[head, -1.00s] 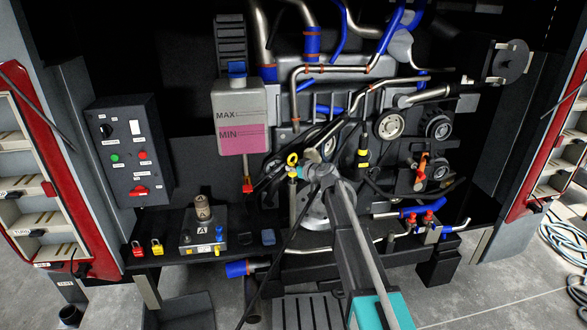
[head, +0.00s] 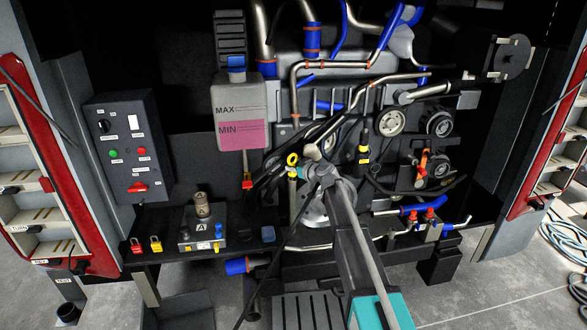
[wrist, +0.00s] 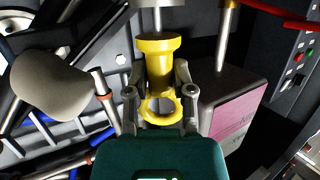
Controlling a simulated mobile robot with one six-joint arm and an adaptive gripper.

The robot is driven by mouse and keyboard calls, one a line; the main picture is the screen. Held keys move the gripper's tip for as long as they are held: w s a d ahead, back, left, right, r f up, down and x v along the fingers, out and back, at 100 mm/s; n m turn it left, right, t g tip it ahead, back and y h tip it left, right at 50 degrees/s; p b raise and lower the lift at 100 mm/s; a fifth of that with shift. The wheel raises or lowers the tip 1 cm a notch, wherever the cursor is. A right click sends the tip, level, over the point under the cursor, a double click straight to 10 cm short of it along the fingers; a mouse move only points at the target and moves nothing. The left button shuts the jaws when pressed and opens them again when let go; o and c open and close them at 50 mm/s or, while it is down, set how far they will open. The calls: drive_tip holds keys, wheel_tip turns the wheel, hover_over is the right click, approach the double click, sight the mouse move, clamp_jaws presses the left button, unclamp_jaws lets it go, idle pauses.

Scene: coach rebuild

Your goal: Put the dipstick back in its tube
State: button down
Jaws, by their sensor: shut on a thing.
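The dipstick shows by its yellow ring handle (head: 292,160) in the head view, in front of the engine's left part. In the wrist view its yellow ring and collar (wrist: 158,48) lie between my two grey fingers. My gripper (wrist: 160,104) is shut on the handle; it comes from the right in the head view (head: 299,172). A pale metal tube (head: 293,192) stands directly below the handle in the head view. A grey metal piece (wrist: 157,14) continues beyond the collar in the wrist view. I cannot tell how far the dipstick sits in the tube.
A reservoir (head: 239,105) with pink fluid and MAX and MIN marks hangs close to the left of the handle. Black hoses and several pulleys (head: 390,122) crowd the right side. A control box (head: 129,150) and a low shelf with small parts are at left.

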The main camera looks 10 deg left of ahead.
drive_tip(key=shift+f+b, duration=1)
drive_tip(key=shift+c, duration=2)
unclamp_jaws()
drive_tip(key=o, duration=0.4)
drive_tip(key=p+v, duration=0.2)
drive_tip(key=v, duration=0.6)
drive_tip(key=shift+f, duration=0.15)
